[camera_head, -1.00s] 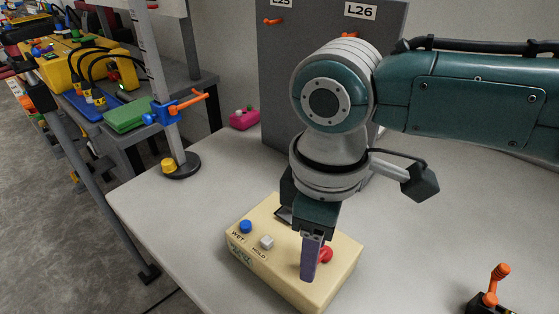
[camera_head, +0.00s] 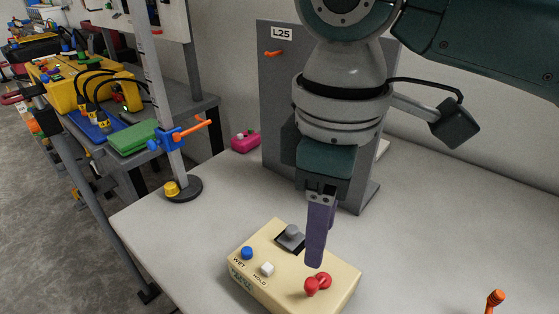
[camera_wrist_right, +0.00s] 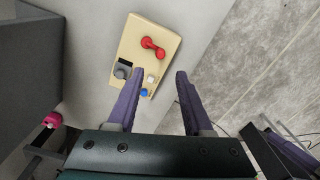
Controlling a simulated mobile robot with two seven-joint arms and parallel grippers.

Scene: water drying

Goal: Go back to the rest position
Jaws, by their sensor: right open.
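My right gripper (camera_head: 318,250) hangs above the table, with its purple fingers pointing down over the cream control box (camera_head: 295,285). In the right wrist view its two fingers (camera_wrist_right: 156,88) are apart with nothing between them. The box lies beyond the fingertips there and also shows in that view (camera_wrist_right: 135,45). It carries a blue button (camera_head: 246,253), a white button (camera_head: 267,269), a grey knob (camera_head: 291,232) and a red handle (camera_head: 317,285). Labels read WET and HOLD.
The grey panel (camera_head: 275,110) marked L25 stands behind my right arm. A stand with a black round base (camera_head: 182,190) is at the table's left edge. A pink box (camera_head: 245,142) lies behind it. An orange-handled thing (camera_head: 494,299) is at front right. The table's right side is largely clear.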

